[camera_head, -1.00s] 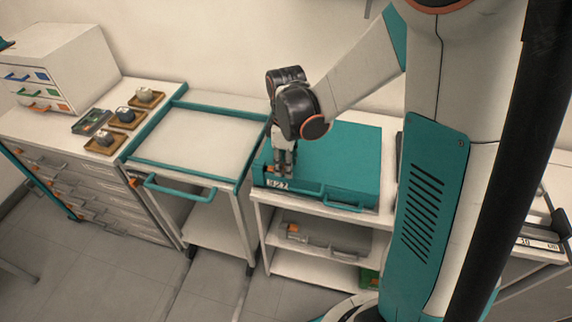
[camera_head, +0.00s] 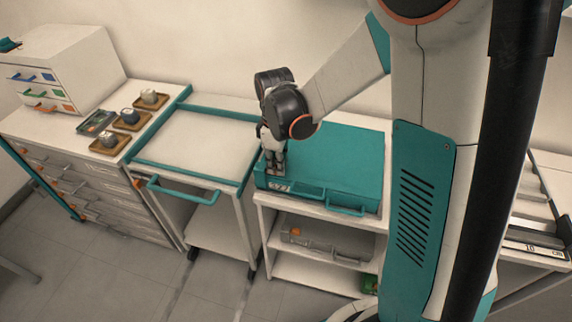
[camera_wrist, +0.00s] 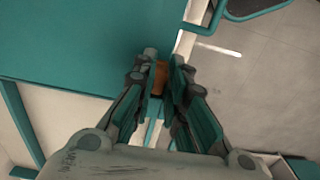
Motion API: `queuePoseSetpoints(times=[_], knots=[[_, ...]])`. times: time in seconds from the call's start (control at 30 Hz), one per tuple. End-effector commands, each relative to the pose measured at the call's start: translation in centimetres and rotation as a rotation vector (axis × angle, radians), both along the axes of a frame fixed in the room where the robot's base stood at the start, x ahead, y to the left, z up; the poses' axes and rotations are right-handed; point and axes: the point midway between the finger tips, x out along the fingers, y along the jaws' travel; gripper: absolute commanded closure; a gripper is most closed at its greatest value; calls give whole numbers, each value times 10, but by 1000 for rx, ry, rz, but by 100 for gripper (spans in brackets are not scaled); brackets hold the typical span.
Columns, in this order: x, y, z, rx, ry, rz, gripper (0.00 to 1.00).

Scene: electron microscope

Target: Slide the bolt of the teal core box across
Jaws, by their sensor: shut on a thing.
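The teal core box (camera_head: 335,160) lies flat on top of a white shelf unit, with a number label and a teal handle on its front side. My gripper (camera_head: 272,172) points down at the front left part of the box. In the wrist view the gripper (camera_wrist: 160,72) is shut on a small orange-brown piece (camera_wrist: 160,78) at the box's edge, which looks like the bolt. The fingers hide most of it, and I cannot tell how far across it is. The box lid (camera_wrist: 70,45) is closed.
A white cart (camera_head: 195,140) with teal rails stands left of the shelf unit. A drawer cabinet at the far left carries small cups on wooden trays (camera_head: 130,122). A grey case (camera_head: 320,243) lies on the shelf below the box.

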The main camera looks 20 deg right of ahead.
Motion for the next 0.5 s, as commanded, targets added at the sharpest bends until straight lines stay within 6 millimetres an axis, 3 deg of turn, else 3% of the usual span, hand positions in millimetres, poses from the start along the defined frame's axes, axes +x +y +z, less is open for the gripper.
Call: queuePoseSetpoints(times=[0.17, 0.2, 0.3, 0.5], knots=[[0, 0, 0, 2, -1, 1, 100], [0, 0, 0, 2, -1, 1, 85], [0, 0, 0, 2, -1, 1, 67], [0, 0, 0, 1, -1, 1, 67]])
